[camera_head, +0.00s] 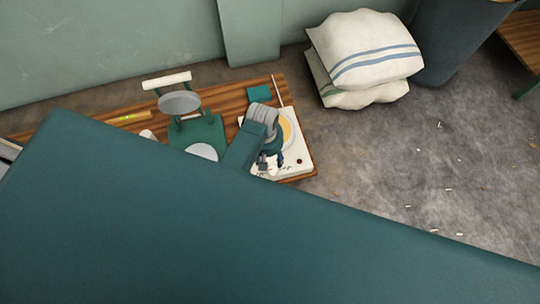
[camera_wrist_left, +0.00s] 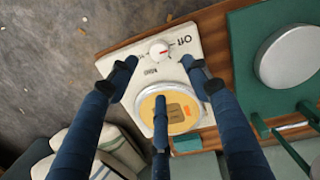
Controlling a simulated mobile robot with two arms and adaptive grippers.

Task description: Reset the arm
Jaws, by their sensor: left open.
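My left gripper (camera_head: 270,161) is over the right end of a wooden bench, above a white device with a round plate (camera_head: 300,172). In the left wrist view its dark blue fingers (camera_wrist_left: 158,80) are spread apart with nothing between them. Behind them the white device (camera_wrist_left: 135,88) shows a knob (camera_wrist_left: 159,50), the printed word "Off" and a round plate with a yellow-orange disc (camera_wrist_left: 178,112). One finger covers part of the disc. I cannot tell whether any finger touches the device. My right gripper is in neither view.
On the wooden bench (camera_head: 228,93), left of my gripper, is a green stand with a grey pan (camera_head: 180,103). A small green box (camera_head: 260,94) lies behind the gripper. Stacked white sacks (camera_head: 365,55) are on the floor at the right. The grey floor (camera_head: 430,150) is mostly open.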

